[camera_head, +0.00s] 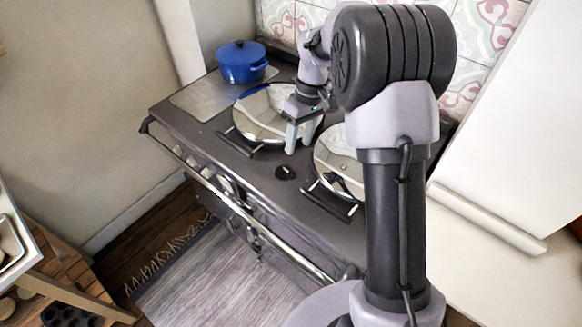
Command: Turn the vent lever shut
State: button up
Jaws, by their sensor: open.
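A small round black fitting (285,172) with a pale mark sits on the dark range cooker top, between the two shiny round lids and near the front edge. It may be the vent lever; it is too small to tell which way it is turned. My gripper (298,147) points down above the cooker, just behind and slightly right of that fitting, beside the left lid. Its two pale fingers are apart with nothing seen between them. I cannot tell how high the fingertips are above the top.
The left lid (257,125) and right lid (335,172) have dark handles at the front. A blue lidded pot (242,62) stands at the back left. A steel rail (240,212) runs along the cooker front. My arm hides part of the right side.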

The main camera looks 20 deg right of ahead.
aim_at(292, 172)
jog(key=f+b, duration=0.1)
jog(key=f, duration=0.3)
jog(key=a+f+b, duration=0.1)
jog(key=f, duration=0.3)
jog(key=a+f+b, duration=0.1)
jog(key=f, duration=0.3)
jog(key=shift+s, duration=0.3)
jog(key=shift+r, duration=0.1)
grip_shut()
